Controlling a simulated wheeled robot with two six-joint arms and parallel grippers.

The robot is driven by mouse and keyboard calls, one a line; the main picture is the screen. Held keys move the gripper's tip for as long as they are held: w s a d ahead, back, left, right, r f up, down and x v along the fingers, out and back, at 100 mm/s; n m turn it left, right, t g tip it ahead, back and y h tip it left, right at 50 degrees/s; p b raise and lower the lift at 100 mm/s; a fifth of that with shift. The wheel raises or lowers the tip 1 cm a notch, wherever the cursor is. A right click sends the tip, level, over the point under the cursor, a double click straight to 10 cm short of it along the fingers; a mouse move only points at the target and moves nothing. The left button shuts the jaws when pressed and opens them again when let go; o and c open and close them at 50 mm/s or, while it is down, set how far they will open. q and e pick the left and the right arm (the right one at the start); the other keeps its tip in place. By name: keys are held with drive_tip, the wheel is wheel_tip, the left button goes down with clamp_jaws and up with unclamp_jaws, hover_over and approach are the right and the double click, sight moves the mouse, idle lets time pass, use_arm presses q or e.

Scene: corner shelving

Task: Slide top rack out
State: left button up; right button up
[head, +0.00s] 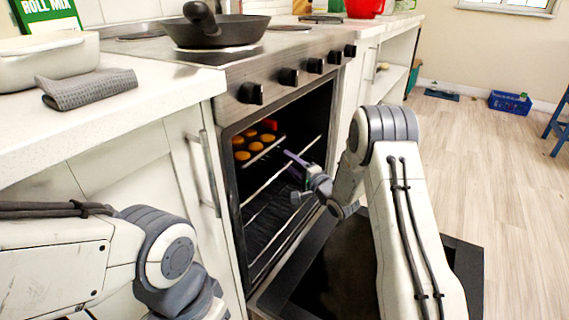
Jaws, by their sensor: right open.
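The oven (232,170) stands open, with its door (455,262) folded down in front. Inside, the top rack (268,186) shows as a light metal bar across the opening. A tray with several round orange-brown items (242,155) sits in the upper part of the oven. A lower rack (268,232) lies beneath. My right gripper (292,163) is open at the oven opening, near the front of the top rack; I cannot tell whether it touches. My left arm is at the lower left, and its gripper is out of the picture.
A black pan (215,31) sits on the stovetop above a row of knobs (289,77). A grey cloth (88,88) and a white dish (45,66) are on the left counter. The wooden floor (490,150) at right is mostly clear.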

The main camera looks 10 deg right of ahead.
drive_tip(key=shift+b+x, duration=0.35)
drive_tip(key=shift+x, duration=1.1)
clamp_jaws()
idle(0.3)
